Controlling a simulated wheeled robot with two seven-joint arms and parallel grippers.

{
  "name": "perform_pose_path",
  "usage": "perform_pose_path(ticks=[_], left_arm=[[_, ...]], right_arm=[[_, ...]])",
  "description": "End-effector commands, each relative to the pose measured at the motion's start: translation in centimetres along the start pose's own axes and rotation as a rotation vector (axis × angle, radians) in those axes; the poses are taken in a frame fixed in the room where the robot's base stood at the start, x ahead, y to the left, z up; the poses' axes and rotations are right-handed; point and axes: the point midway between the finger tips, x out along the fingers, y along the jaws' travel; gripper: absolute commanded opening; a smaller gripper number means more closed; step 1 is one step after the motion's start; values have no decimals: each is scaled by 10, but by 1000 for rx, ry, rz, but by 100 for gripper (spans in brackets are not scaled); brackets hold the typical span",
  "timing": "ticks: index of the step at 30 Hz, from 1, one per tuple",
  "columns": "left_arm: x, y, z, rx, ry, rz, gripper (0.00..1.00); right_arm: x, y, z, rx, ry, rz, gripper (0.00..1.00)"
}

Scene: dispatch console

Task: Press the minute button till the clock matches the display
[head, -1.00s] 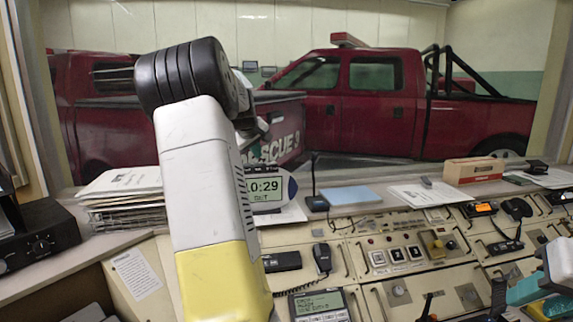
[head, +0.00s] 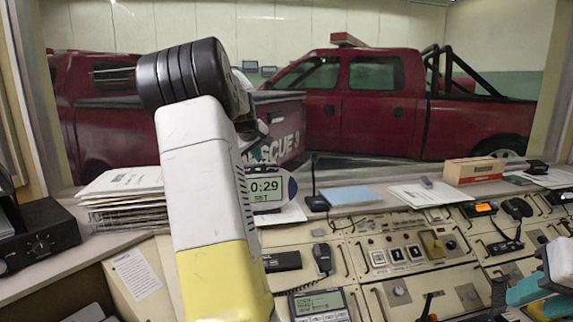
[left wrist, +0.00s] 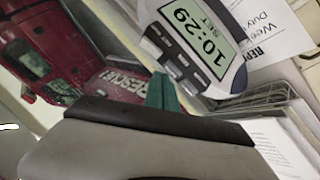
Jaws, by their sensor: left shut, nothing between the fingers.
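The clock (head: 270,189) stands on the ledge behind the console, partly hidden by my left arm in the head view. In the left wrist view the clock (left wrist: 205,38) reads 10:29 with SET below, and a row of dark buttons (left wrist: 178,57) runs along its edge. My left gripper shows there as teal fingertips (left wrist: 162,92), shut and empty, close to the button row; I cannot tell whether they touch. My right gripper (head: 538,298) is at the lower right edge.
A stack of papers in a tray (head: 125,200) stands left of the clock. A window with red trucks is behind.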

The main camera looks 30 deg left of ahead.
Motion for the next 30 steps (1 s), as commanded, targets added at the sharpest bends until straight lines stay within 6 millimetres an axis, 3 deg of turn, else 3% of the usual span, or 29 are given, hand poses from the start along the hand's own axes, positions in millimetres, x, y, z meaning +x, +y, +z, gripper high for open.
perform_pose_path(ticks=[30], left_arm=[[6,-5,4,-1,-1,-2,0]], right_arm=[[0,0,0,0,0,0,36]])
